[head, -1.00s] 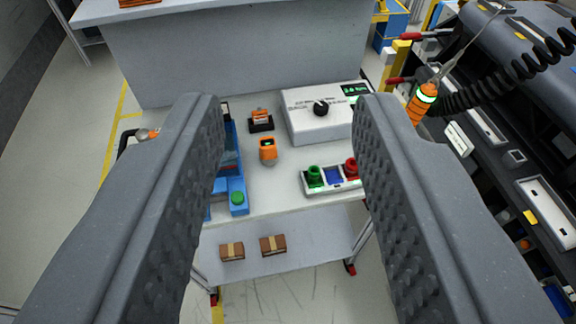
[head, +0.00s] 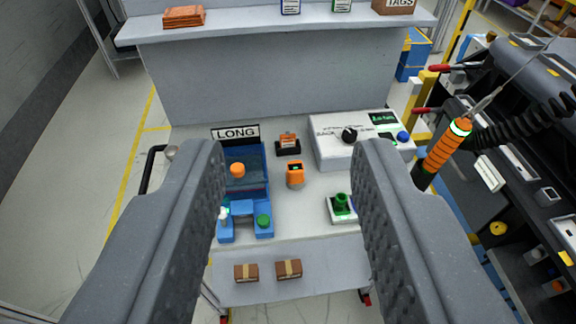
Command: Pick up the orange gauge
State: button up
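A small orange device with a dark face (head: 295,174), which looks like the orange gauge, stands on the grey cart top near the middle of the head view. My gripper (head: 292,150) is open, with one grey finger on each side of the picture. The gauge shows in the gap between the fingers, well beyond them and apart from both. Nothing is held. The fingers hide parts of the cart top at left and right.
Close around the gauge are a blue fixture (head: 263,230) with a LONG sign, an orange item in a black holder (head: 288,149), a white control box (head: 330,152) and a green button (head: 342,203). An orange-banded tool (head: 446,150) hangs at right.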

aim_at(294, 175)
jog(key=u, duration=0.05)
jog(key=i, duration=0.75)
jog(key=z, duration=0.8)
jog(key=k, duration=1.3)
jog(key=u, duration=0.5)
jog(key=i, duration=1)
jog(key=z, duration=0.1)
